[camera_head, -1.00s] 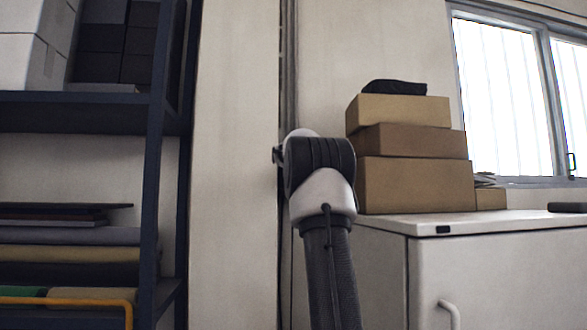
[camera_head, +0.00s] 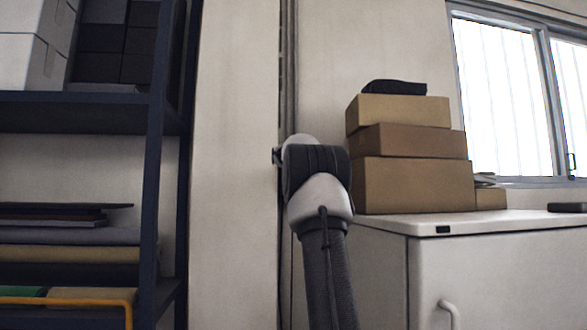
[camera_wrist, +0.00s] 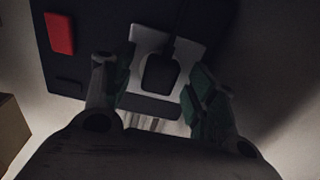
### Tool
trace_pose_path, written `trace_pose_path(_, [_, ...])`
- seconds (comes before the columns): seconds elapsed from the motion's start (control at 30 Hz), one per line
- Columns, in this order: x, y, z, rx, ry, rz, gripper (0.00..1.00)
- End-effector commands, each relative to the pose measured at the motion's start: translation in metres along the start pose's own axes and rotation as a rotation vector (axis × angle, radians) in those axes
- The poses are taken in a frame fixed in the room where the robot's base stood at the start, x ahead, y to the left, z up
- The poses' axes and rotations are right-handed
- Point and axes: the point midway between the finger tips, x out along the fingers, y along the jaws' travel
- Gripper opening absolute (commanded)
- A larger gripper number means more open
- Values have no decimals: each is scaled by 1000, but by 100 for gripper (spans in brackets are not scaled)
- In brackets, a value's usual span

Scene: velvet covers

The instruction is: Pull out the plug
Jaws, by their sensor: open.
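In the wrist view, a dark plug (camera_wrist: 159,74) sits in a light grey socket plate (camera_wrist: 146,42) on a dark panel. A dark cord (camera_wrist: 178,22) runs from the plug toward the top of the picture. My gripper (camera_wrist: 157,90) is open, with one green-padded finger on each side of the plug. Gaps show between the fingers and the plug, though shadow hides how deep the fingertips reach. The head view shows my arm but not the plug, the socket or the gripper.
The dark panel (camera_wrist: 100,18) also carries a red block (camera_wrist: 59,33). In the head view, a dark shelf rack (camera_head: 155,150) stands at left. A white cabinet (camera_head: 480,265) bearing stacked cardboard boxes (camera_head: 410,185) stands right of my arm.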

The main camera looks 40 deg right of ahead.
Motion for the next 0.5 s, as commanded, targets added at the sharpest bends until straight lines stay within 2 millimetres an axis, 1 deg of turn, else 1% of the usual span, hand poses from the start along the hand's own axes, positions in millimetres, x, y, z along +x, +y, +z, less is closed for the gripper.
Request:
trace_pose_path(0.2, [0, 0, 0, 0, 0, 0, 57])
trace_pose_path(0.27, [0, 0, 0, 0, 0, 0, 48])
trace_pose_path(0.3, [0, 0, 0, 0, 0, 0, 41])
trace_pose_path(0.47, [0, 0, 0, 0, 0, 0, 12])
trace_pose_path(0.5, [0, 0, 0, 0, 0, 0, 4])
